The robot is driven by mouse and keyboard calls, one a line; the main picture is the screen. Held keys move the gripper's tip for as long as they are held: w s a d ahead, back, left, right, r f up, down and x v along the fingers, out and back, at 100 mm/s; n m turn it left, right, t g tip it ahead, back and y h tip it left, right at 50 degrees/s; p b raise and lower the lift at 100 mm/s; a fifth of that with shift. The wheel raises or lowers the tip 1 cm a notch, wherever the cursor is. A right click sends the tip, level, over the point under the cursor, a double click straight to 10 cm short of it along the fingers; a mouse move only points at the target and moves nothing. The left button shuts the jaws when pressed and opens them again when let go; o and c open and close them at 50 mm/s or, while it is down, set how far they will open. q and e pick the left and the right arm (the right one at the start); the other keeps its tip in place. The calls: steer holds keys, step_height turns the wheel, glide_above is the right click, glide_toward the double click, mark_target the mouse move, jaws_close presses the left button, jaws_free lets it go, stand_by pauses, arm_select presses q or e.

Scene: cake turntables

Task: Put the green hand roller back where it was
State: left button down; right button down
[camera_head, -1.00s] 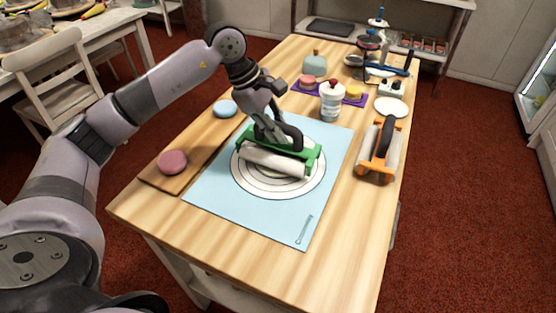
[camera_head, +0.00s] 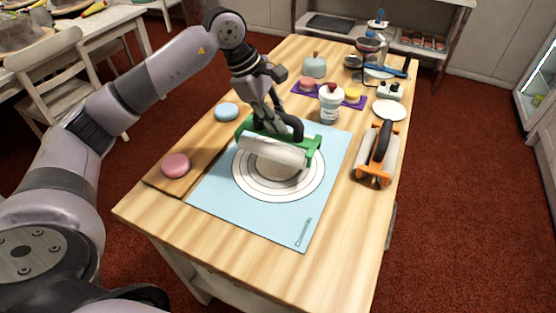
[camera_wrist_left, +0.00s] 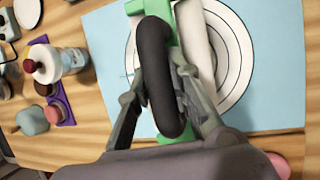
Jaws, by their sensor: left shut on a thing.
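The green hand roller has a green frame, a white roller and a black handle. Its white roller (camera_head: 273,151) shows in the head view above the ringed circles of the light blue mat (camera_head: 270,222). My left gripper (camera_head: 275,124) is shut on its black handle and holds it over the mat, seemingly raised. In the left wrist view the handle (camera_wrist_left: 157,75) lies between the two fingers of my left gripper (camera_wrist_left: 160,95). The underside of the roller is hidden. My right gripper is not in view.
An orange roller (camera_head: 376,155) lies at the table's right edge. A white bottle with a red cap (camera_head: 330,104) stands behind the mat. A wooden board (camera_head: 200,150) with a pink disc (camera_head: 175,165) and a blue disc (camera_head: 227,111) lies left. The mat's front part is clear.

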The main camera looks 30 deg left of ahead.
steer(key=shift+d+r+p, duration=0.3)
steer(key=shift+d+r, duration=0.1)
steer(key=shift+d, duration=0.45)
